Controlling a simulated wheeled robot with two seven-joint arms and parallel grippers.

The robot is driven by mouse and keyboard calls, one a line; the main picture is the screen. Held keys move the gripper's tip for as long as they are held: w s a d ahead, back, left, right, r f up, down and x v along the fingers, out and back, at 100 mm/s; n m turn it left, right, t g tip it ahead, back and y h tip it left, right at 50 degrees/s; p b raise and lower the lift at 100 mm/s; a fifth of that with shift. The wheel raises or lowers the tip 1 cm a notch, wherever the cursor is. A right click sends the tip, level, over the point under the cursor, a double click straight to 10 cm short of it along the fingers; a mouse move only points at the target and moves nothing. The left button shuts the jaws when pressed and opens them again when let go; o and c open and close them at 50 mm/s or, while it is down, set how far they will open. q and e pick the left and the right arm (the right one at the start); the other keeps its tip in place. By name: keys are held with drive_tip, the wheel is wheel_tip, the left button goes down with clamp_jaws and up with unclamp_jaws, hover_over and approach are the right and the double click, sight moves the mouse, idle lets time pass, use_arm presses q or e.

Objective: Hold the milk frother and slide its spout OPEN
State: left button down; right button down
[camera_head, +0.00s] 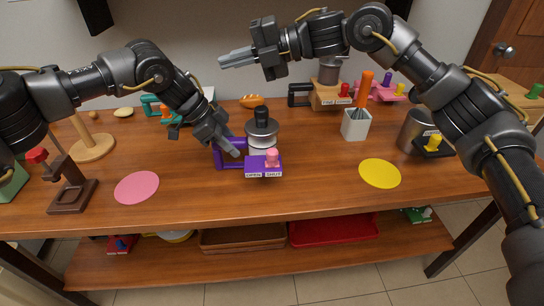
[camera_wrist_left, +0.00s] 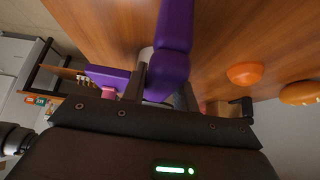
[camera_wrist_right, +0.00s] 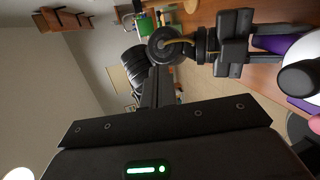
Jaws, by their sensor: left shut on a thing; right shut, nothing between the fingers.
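The milk frother (camera_head: 262,143) stands upright on the table, with a pale body, black top knob and purple handle. Its purple front block (camera_head: 263,168) is marked OPEN at left and SHUT at right. The pink spout knob (camera_head: 272,157) sits over the SHUT side. My left gripper (camera_head: 232,149) is shut on the purple handle, which fills the left wrist view (camera_wrist_left: 174,40). My right gripper (camera_head: 222,62) is shut and empty, raised behind and above the frother. The frother's black knob (camera_wrist_right: 298,80) shows at the right wrist view's right edge.
A pink disc (camera_head: 137,187) lies left and a yellow disc (camera_head: 380,173) right. A white utensil pot (camera_head: 356,124), a metal cup (camera_head: 416,131) and a brown stand (camera_head: 72,190) are nearby. The table in front of the frother is clear.

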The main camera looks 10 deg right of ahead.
drive_tip(key=s+a+f+n+g+h, duration=0.2)
drive_tip(key=s+f+h, duration=0.2)
drive_tip(key=f, duration=0.1)
drive_tip(key=h, duration=0.8)
hover_over(272, 157)
drive_tip(key=w+a, duration=0.2)
drive_tip(key=d+x, duration=0.1)
drive_tip(key=x, duration=0.4)
drive_tip(key=d+h, duration=0.1)
drive_tip(key=d, duration=0.1)
drive_tip(key=d+m+h, duration=0.1)
drive_tip(key=d+r, duration=0.1)
drive_tip(key=d, duration=0.1)
drive_tip(key=shift+s+d+h, duration=0.3)
drive_tip(key=shift+s+h, duration=0.05)
drive_tip(key=shift+h, duration=0.05)
drive_tip(key=shift+f, duration=0.2)
wheel_tip(272, 157, down, 9)
drive_tip(key=shift+r, duration=0.15)
drive_tip(key=shift+a, duration=0.2)
